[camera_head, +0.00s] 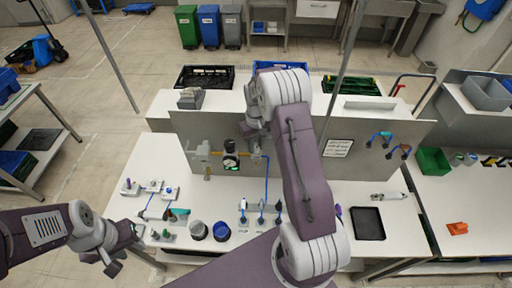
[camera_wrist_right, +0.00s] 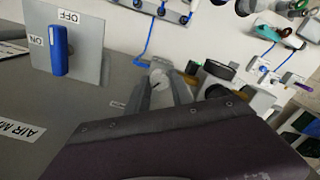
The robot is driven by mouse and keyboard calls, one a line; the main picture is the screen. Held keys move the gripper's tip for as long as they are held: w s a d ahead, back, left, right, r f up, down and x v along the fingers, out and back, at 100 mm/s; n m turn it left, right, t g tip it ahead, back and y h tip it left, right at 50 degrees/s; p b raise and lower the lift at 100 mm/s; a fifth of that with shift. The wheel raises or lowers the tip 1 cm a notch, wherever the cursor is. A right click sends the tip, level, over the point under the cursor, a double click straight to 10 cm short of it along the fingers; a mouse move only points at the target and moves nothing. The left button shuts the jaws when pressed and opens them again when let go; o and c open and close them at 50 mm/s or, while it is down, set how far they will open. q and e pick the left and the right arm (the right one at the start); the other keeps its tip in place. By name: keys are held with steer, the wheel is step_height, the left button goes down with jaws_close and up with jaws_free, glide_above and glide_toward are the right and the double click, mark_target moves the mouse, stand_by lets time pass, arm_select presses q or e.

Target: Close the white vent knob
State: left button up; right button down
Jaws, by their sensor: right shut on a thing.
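In the right wrist view, my right gripper (camera_wrist_right: 165,90) has its two grey fingers around the pale vent knob (camera_wrist_right: 158,76) on the grey panel and is shut on it. The fingers hide most of the knob, so its exact turn cannot be told. In the head view my right arm reaches over the upright panel (camera_head: 400,152), and the knob itself does not show clearly. My left gripper (camera_head: 112,262) hangs at the lower left, away from the panel, and its finger opening is unclear.
A blue lever (camera_wrist_right: 59,50) on a plate marked ON and OFF stands near the right gripper. Small fittings and two cups (camera_head: 221,231) stand on the table; a black tray (camera_head: 367,223) lies at right.

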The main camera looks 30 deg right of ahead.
steer(key=shift+w+r+n+b, duration=0.1)
steer(key=shift+n+b, duration=0.25)
steer(key=shift+n, duration=1.25)
steer(key=c, duration=1.4)
jaws_free()
steer(key=shift+c, duration=0.2)
steer(key=o, duration=0.3)
